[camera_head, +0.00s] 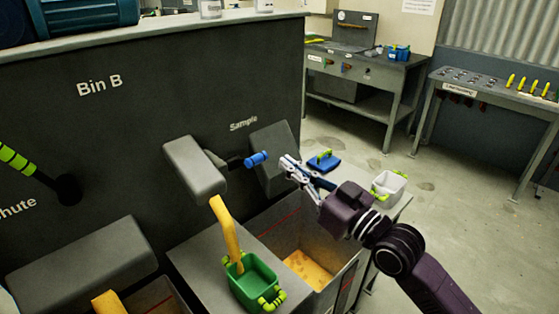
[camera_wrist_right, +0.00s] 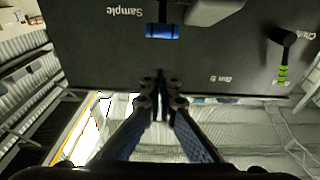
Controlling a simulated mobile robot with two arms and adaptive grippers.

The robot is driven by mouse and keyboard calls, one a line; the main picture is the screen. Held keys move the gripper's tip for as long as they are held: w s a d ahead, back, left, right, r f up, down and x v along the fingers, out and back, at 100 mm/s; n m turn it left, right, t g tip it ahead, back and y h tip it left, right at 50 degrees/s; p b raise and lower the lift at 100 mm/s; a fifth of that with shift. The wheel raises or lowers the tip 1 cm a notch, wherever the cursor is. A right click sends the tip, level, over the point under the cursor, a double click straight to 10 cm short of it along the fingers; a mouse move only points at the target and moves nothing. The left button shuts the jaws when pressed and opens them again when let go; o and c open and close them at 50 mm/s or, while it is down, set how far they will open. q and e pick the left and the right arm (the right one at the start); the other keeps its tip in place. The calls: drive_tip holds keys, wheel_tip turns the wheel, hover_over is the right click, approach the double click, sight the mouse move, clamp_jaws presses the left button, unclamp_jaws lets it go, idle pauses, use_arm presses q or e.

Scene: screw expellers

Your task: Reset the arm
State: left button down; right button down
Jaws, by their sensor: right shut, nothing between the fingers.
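My right gripper (camera_head: 285,162) is in front of the dark machine panel, just right of the blue handle (camera_head: 256,158) below the "Sample" label. Its fingers are shut and empty. In the right wrist view the fingertips (camera_wrist_right: 160,80) are together, and the blue handle (camera_wrist_right: 162,31) shows beyond them with a gap between. My right arm (camera_head: 372,222) reaches in from the lower right. My left gripper is not in either view.
A green bin (camera_head: 252,284) stands below a yellow spout (camera_head: 226,232). Workbenches (camera_head: 366,72) stand farther back; floor at right is clear.

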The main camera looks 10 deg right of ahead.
drive_tip(key=shift+s+d, duration=0.15)
